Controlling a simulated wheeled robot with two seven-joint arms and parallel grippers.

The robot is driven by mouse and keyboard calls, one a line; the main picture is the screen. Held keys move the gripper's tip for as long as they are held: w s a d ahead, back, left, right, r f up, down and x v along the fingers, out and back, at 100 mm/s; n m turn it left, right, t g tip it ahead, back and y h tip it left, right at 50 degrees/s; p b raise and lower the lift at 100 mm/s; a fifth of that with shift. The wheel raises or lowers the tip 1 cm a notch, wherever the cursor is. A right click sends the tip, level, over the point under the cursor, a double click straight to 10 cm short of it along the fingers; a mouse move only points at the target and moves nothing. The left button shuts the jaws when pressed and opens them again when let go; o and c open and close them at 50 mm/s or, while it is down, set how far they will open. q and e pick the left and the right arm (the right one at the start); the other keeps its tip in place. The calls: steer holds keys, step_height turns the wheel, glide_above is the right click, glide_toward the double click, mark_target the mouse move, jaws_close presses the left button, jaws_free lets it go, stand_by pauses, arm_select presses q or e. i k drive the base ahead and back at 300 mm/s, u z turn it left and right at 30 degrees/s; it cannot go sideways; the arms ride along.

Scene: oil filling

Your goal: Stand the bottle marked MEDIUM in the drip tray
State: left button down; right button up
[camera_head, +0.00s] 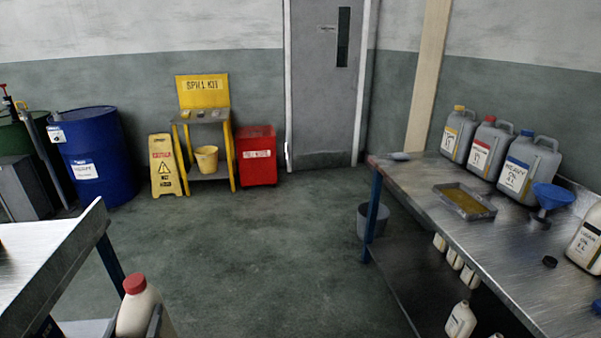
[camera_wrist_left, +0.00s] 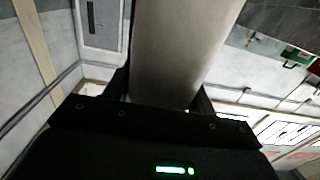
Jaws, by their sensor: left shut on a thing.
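A cream bottle (camera_head: 143,312) with a red cap stands upright in the head view at the bottom left. My left gripper (camera_head: 152,325) is shut on it, with a grey finger along its right side. Its label is not visible, so I cannot read a marking. In the left wrist view the bottle (camera_wrist_left: 182,50) fills the middle between the dark fingers (camera_wrist_left: 160,92). The drip tray (camera_head: 466,202), a shallow metal tray with yellowish oil in it, lies on the right workbench, far from the bottle. My right gripper is out of view.
The right workbench (camera_head: 470,241) holds grey jerrycans (camera_head: 488,150) along the back, a blue funnel (camera_head: 552,196), a black cap (camera_head: 550,262) and a cream bottle (camera_head: 586,240). Several bottles sit beneath. A metal table (camera_head: 45,262) stands left. Open floor (camera_head: 262,250) lies between.

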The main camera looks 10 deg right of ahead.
mark_target(455, 194)
steer(key=i, duration=2.6)
steer(key=z, duration=3.4)
